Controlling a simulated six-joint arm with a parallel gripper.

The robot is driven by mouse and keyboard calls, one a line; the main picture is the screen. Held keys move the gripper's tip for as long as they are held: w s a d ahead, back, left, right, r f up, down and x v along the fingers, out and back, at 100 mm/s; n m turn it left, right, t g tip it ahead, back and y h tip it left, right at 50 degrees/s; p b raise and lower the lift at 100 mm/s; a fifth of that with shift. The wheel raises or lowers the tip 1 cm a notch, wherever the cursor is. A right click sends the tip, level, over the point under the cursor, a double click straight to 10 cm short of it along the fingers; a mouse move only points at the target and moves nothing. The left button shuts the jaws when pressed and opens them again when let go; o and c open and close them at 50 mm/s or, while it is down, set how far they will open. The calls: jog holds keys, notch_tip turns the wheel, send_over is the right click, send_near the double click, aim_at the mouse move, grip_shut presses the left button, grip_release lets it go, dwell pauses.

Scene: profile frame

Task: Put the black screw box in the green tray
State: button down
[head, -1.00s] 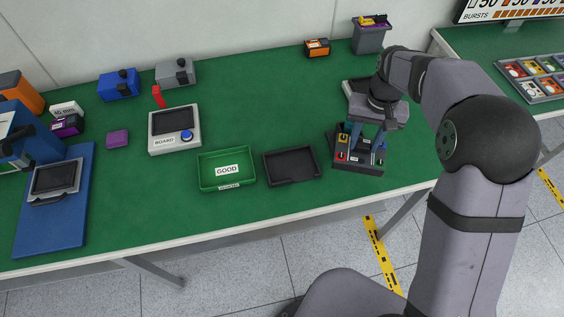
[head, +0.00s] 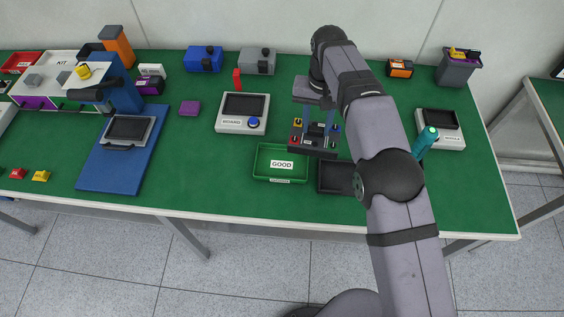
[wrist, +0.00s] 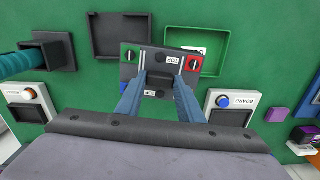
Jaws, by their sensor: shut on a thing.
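My gripper (head: 318,122) is shut on a dark frame (head: 308,150) with coloured knobs in its corners. In the wrist view, my two blue fingers (wrist: 160,86) close on its dark middle part, and the frame (wrist: 129,73) shows "TOP" labels and red and green knobs. The green tray (head: 256,165) has a "GOOD" label and looks empty where it shows. The held frame hangs just behind it and partly covers it in the wrist view (wrist: 211,52). I cannot pick out a black screw box for certain; the held frame is the dark thing in my grip.
An empty black tray (head: 334,179) lies right of the green tray. A white board device (head: 242,124) stands left of my gripper. A white device (head: 440,142) and a teal-handled tool (head: 425,143) are right of my arm. Bare green table lies left of the green tray.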

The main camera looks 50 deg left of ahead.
jog(key=s+a+n, duration=0.1)
jog(key=s+a, duration=0.4)
jog(key=s, duration=0.3)
jog(key=shift+w+f+p, duration=0.15)
jog(key=shift+f+p, duration=0.7)
jog(key=shift+f, duration=4)
jog(key=shift+f, duration=0.15)
jog(key=c, duration=1.2)
grip_release()
notch_tip(320, 180, up, 12)
jog(key=shift+p, duration=0.3)
